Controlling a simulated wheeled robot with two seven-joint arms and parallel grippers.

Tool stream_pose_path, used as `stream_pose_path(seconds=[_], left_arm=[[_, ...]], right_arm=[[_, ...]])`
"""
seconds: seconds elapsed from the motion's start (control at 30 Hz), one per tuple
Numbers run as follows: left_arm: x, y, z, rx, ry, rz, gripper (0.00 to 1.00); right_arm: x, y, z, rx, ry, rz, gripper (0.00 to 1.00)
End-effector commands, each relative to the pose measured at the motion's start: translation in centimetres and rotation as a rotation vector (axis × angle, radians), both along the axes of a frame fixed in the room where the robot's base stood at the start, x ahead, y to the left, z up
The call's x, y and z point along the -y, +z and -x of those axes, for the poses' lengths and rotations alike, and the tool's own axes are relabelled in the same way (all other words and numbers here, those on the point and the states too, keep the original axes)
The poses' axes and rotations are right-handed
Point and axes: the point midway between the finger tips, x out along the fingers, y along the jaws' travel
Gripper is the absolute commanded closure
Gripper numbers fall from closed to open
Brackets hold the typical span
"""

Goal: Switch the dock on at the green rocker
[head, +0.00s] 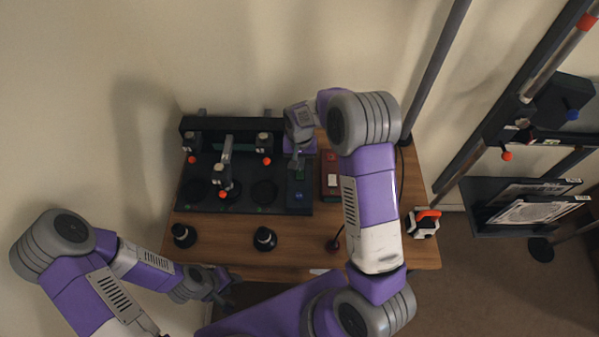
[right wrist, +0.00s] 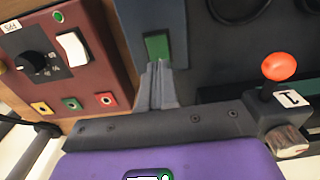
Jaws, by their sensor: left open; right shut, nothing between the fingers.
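The dock (head: 228,204) is a dark panel with round wells on the wooden table; part of it fills the top of the right wrist view (right wrist: 193,48). Its green rocker (right wrist: 157,46) sits in a dark strip. My right gripper (right wrist: 158,70) is shut and empty, its fingertips at the rocker's near edge; I cannot tell if they touch. In the head view the right gripper (head: 296,164) is over the dock's right part, and the rocker is hard to make out there. My left gripper (head: 224,290) is open and empty at the table's front left edge.
A dark red box (right wrist: 75,88) with a white switch, black knob and coloured sockets stands right of the dock in the head view (head: 331,190). An orange-knobbed lever (right wrist: 279,67) is close beside my right gripper. Two black cylinders (head: 184,235) (head: 265,238) stand in front.

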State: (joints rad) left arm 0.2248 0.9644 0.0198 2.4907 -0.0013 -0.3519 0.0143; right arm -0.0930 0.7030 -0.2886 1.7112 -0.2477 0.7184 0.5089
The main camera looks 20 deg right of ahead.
Motion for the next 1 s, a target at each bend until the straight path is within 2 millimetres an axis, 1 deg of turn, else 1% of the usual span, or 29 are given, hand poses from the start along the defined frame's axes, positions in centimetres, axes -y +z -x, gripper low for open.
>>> stream_pose_path(seconds=[1.0], left_arm=[[0.0,-1.1,0.0,0.000,0.000,0.000,0.57]], right_arm=[[0.0,-1.5,0.0,-0.001,0.000,0.000,1.00]])
